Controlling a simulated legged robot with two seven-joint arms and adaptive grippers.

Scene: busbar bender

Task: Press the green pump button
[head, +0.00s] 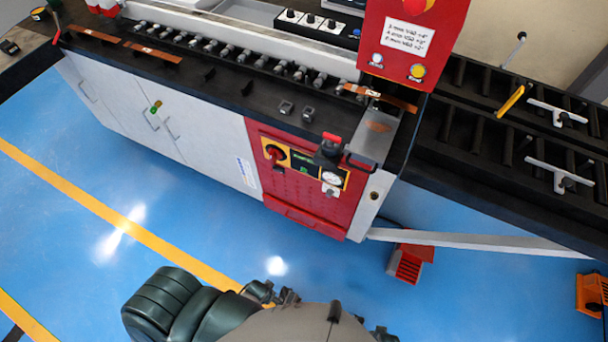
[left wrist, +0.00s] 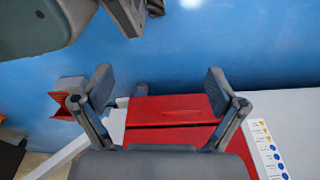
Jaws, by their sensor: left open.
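The red machine panel (head: 300,205) is at the centre of the head view. It carries a yellow-edged control plate with a red rotary switch (head: 275,152), a small green patch (head: 303,161) and a round gauge (head: 332,178). I cannot tell whether the green patch is the pump button or a display. My left gripper (left wrist: 160,88) is open and empty in the left wrist view, with its two fingers wide apart. Beyond the fingers is a red surface (left wrist: 168,108) of the machine. No green button shows in that view. My right gripper is not in view.
A red emergency knob (head: 331,139) sticks up at the bench edge above the panel. A red foot pedal (head: 408,262) lies on the blue floor at right. Roller conveyors (head: 480,120) extend to the right. White cabinet doors (head: 190,120) stand left. The floor in front is clear.

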